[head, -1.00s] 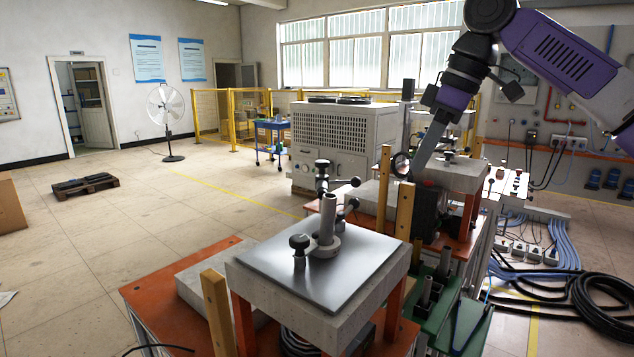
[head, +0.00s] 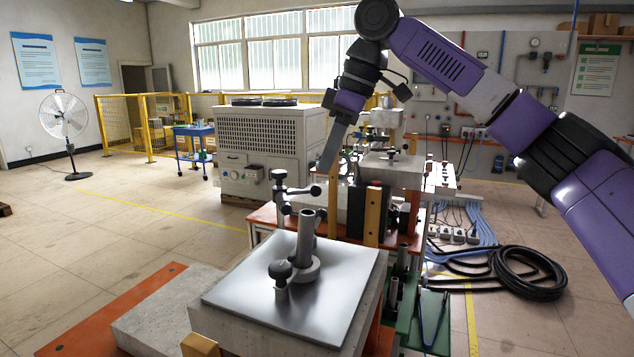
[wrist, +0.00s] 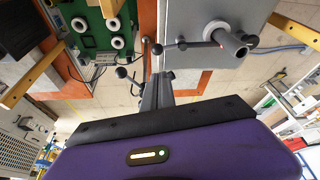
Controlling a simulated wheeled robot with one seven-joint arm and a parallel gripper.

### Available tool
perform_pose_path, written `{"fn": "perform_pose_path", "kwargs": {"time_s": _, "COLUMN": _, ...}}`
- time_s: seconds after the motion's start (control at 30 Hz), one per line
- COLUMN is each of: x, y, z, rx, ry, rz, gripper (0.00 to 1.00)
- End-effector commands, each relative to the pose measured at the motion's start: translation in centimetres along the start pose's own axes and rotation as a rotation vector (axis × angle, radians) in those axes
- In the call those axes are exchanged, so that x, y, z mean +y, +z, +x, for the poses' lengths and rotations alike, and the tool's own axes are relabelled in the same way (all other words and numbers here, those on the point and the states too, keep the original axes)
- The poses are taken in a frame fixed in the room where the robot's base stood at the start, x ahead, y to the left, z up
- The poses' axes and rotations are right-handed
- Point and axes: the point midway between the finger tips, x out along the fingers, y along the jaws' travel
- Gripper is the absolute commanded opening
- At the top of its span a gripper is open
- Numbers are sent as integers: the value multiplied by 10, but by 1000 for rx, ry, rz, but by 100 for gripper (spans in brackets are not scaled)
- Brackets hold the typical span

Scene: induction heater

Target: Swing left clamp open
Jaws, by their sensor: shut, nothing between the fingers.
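A metal plate (head: 340,290) carries an upright grey cylinder (head: 306,232) with a collar at its foot. A low black-knobbed clamp (head: 281,272) stands at the cylinder's left front. A taller clamp (head: 281,205) stands behind it, with a black top knob and a ball-ended arm reaching right. I cannot tell which one is the left clamp. My gripper (head: 325,166) is shut and empty, pointing down just above and behind the taller clamp's ball end. In the wrist view, the shut fingers (wrist: 157,88) are near black ball handles, beside the cylinder (wrist: 228,40); contact is unclear.
Behind the plate stand an orange-topped bench with upright bars (head: 374,212) and a grey cabinet (head: 262,150). A green fixture (head: 425,310) is at the right. Coiled black cable (head: 530,272) lies on the floor. Open floor spreads left.

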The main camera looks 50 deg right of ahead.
Motion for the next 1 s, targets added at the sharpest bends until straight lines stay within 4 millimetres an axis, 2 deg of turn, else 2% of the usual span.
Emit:
{"fn": "perform_pose_path", "kwargs": {"time_s": 0.3, "x": 0, "y": 1, "z": 52, "rx": -3, "ry": -1, "rz": 0, "gripper": 0}}
{"fn": "perform_pose_path", "kwargs": {"time_s": 0.5, "x": 0, "y": 0, "z": 80, "rx": -1, "ry": 0, "rz": 0, "gripper": 0}}
{"fn": "perform_pose_path", "kwargs": {"time_s": 0.7, "x": 0, "y": 0, "z": 92, "rx": 1, "ry": 0, "rz": 0, "gripper": 0}}
{"fn": "perform_pose_path", "kwargs": {"time_s": 1.0, "x": 0, "y": 0, "z": 94, "rx": 1, "ry": 0, "rz": 0, "gripper": 0}}
